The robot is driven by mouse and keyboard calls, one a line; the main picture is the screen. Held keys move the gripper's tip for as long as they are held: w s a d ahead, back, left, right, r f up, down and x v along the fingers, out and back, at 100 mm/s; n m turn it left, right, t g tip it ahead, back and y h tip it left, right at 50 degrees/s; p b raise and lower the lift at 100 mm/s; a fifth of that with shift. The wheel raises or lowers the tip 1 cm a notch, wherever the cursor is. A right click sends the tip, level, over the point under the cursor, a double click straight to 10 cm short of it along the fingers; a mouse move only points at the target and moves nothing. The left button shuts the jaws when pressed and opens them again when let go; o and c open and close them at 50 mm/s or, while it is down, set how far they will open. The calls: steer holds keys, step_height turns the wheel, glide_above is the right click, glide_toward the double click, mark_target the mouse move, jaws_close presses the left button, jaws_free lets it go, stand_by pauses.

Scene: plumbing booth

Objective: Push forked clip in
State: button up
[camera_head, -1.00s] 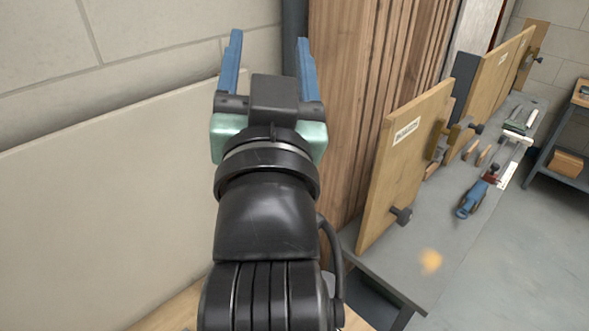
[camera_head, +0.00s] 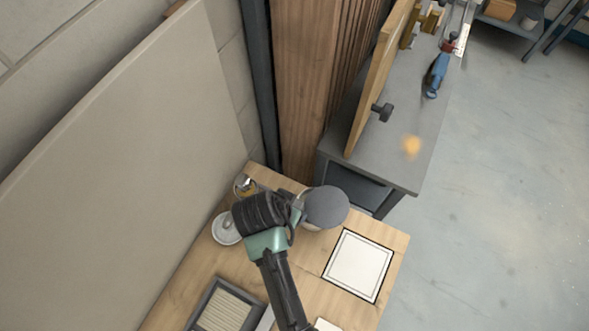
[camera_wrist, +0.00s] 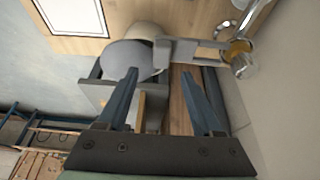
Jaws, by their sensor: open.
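My gripper (camera_wrist: 158,75) shows in the wrist view with its two blue fingers apart and nothing clearly held between them. In the head view its fingers are hidden behind my arm, above the wooden bench. A brass-coloured fitting with a shiny pipe (camera_wrist: 238,57) lies ahead and to the right of the fingers in the wrist view. It also shows in the head view (camera_head: 243,185), near the wall. A grey bar (camera_wrist: 195,50) reaches toward this fitting in the wrist view. I cannot make out the forked clip for certain.
A grey round disc (camera_head: 326,207) stands beside my wrist on the wooden bench (camera_head: 190,290). A white square panel (camera_head: 358,265), a dark-framed ribbed tray (camera_head: 228,309) and a pale round dish (camera_head: 226,229) are around it. A wall panel borders the left; a grey workbench (camera_head: 400,140) stands beyond.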

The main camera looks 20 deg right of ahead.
steer(key=shift+x, duration=3.6)
steer(key=shift+w, duration=0.15)
jaws_close()
